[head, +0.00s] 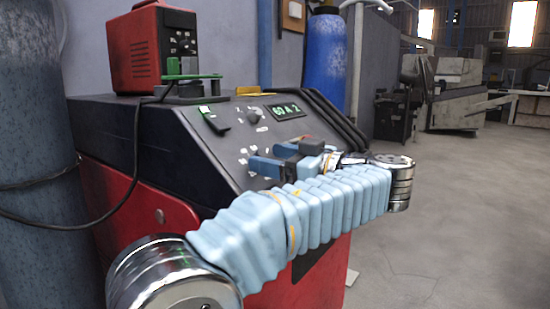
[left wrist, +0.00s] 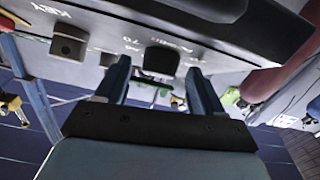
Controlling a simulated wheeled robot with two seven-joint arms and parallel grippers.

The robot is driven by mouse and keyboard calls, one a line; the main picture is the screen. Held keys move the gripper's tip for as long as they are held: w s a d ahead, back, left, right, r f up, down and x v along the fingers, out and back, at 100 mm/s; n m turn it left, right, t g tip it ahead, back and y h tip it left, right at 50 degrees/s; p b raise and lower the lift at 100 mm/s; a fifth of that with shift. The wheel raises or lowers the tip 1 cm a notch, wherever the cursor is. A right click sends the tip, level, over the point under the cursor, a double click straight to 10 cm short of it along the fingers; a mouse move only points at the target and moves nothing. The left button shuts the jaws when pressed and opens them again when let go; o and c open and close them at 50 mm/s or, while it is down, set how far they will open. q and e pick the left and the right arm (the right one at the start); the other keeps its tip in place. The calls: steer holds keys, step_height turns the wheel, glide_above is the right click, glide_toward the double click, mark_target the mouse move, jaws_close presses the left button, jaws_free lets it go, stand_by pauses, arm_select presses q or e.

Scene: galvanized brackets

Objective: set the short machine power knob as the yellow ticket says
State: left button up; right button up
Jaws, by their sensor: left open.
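A black and red machine (head: 180,150) stands in front of me with a sloped control panel. Its lit display (head: 286,111) seems to read 60 A 2. A grey knob (head: 254,115) sits left of the display. My left gripper (head: 275,157) is open at the lower part of this panel, its two blue fingers pointing at it. In the left wrist view, a dark knob (left wrist: 161,58) shows between the open fingertips (left wrist: 160,68); contact cannot be told. Another dark knob (left wrist: 69,44) is to its left. A yellow piece (head: 250,91) lies on the machine top; no writing is legible on it.
A small red unit (head: 152,50) and a green clamp (head: 188,75) are on the machine top. A black cable (head: 136,150) hangs at the left. Gas cylinders stand at the left (head: 35,130) and behind (head: 326,55). The floor at the right is clear.

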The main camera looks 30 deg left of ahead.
arm_select(q)
steer(key=c, duration=1)
steer(key=m+t+b, duration=0.2)
steer(key=b, duration=0.1)
steer(key=shift+s+a+f+h, duration=0.1)
steer(key=shift+s+f+h, duration=0.1)
steer(key=shift+f+h, duration=0.15)
steer(key=shift+c, duration=0.2)
steer(key=shift+r+m+t+b, duration=0.2)
steer(key=shift+m+t+b, duration=0.65)
steer(key=shift+m, duration=0.25)
steer(key=shift+r, duration=0.15)
steer(key=o, duration=1)
steer(key=shift+o, duration=0.2)
steer(key=v, duration=1.4)
steer(key=shift+b, duration=0.4)
steer(key=shift+s+r, duration=0.1)
